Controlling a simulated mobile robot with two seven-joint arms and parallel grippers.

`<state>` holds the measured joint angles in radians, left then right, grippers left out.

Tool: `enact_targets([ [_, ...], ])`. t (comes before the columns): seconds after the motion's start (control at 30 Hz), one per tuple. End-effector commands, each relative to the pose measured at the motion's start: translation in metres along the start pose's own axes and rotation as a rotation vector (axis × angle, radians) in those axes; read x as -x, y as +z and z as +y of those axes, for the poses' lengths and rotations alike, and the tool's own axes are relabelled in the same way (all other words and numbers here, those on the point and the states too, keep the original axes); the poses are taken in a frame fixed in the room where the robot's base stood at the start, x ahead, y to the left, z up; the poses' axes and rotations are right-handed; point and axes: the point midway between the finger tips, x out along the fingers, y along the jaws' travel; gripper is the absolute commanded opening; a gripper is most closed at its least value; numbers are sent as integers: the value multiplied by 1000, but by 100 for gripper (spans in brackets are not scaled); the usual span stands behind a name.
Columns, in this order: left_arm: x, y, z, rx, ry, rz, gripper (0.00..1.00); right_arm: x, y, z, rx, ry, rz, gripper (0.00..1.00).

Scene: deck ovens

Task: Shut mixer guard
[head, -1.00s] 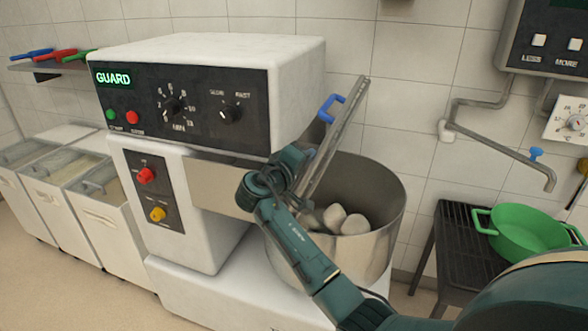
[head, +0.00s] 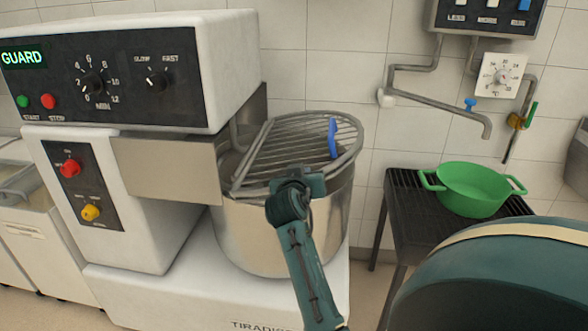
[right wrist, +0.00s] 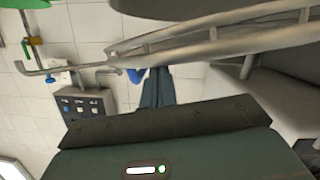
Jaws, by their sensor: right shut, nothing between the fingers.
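The mixer guard (head: 270,150), a grille of metal bars with a curved rim, lies nearly level over the steel bowl (head: 262,235). I cannot tell whether its rim rests on the bowl all round. Its blue handle (head: 332,138) stands on the right side; it also shows in the right wrist view (right wrist: 135,75). My right gripper (head: 298,180) is at the guard's near edge, shut and empty. In the right wrist view its fingers (right wrist: 159,82) are close to the guard's rim; contact is unclear. The mixer display (head: 22,58) reads GUARD in green. My left gripper is out of view.
The mixer's control head (head: 225,70) stands to the left of the bowl, with knobs and buttons. A green pot (head: 472,190) sits on a dark slatted stand (head: 400,205) to the right. A tap pipe (head: 435,108) juts from the tiled wall above it.

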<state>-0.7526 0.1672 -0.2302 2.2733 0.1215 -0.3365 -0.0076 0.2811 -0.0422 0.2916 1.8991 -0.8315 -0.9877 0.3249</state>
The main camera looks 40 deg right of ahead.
Motion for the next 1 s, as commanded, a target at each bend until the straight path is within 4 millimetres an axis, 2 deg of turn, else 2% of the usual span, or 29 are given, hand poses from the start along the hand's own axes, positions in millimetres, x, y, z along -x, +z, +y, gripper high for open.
enact_targets([
  [0.03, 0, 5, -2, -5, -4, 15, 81, -3, 14, -1, -35, -9, -3, 0],
  [0.1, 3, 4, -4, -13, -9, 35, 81, -5, 23, -1, -84, -21, -2, 0],
  [0.4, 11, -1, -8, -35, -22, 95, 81, -12, 48, -3, -224, -58, -1, 0],
  [1.0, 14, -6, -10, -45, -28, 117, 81, -14, 56, -5, -268, -69, -4, 0],
])
